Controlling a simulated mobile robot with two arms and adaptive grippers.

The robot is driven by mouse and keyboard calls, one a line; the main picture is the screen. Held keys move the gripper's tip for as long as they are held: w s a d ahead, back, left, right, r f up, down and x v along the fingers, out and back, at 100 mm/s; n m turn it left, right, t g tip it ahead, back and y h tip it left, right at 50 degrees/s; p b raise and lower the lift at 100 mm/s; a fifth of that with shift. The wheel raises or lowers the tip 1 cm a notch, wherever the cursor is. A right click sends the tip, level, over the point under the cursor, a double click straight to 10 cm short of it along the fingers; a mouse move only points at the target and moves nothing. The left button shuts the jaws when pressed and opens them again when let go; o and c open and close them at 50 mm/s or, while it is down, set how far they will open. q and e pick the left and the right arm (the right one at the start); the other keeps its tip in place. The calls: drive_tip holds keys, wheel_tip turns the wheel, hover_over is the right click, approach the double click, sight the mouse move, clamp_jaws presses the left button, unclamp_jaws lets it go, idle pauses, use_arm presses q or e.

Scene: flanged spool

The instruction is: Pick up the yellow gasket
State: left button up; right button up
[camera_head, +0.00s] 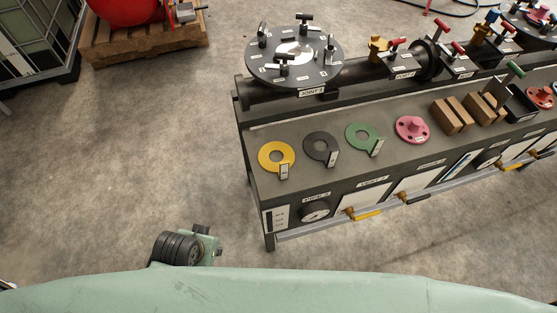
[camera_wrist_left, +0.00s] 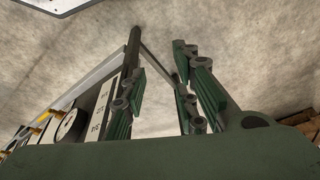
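The yellow gasket (camera_head: 264,158) is a flat ring with a tab, lying at the left end of the workbench top (camera_head: 330,185) in the head view. A small pale label covers part of its tab. My left gripper (camera_wrist_left: 158,85) shows in the wrist view with its green-padded fingers apart and nothing between them. It is off the bench's left end, apart from the gasket. The gasket does not show in the wrist view. My right gripper is not in view.
A black gasket (camera_head: 311,150), a green gasket (camera_head: 353,137) and a pink flange (camera_head: 404,131) lie in a row right of the yellow one. A round flange plate (camera_head: 262,70) stands behind. A gauge (camera_head: 316,212) and yellow-handled valves line the front. Floor left of the bench is clear.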

use_arm(q)
wheel_tip(320, 180, up, 6)
drive_tip(key=w+d, duration=0.1)
wheel_tip(320, 180, up, 13)
drive_tip(key=m+g+h, duration=0.1)
drive_tip(key=m+h, duration=0.5)
drive_tip(key=m, duration=0.6)
hover_over(284, 179)
drive_tip(key=a, duration=0.4)
drive_tip(key=x, duration=0.7)
drive_tip(key=shift+s+d, duration=0.2)
drive_tip(key=shift+s, duration=0.2)
clamp_jaws()
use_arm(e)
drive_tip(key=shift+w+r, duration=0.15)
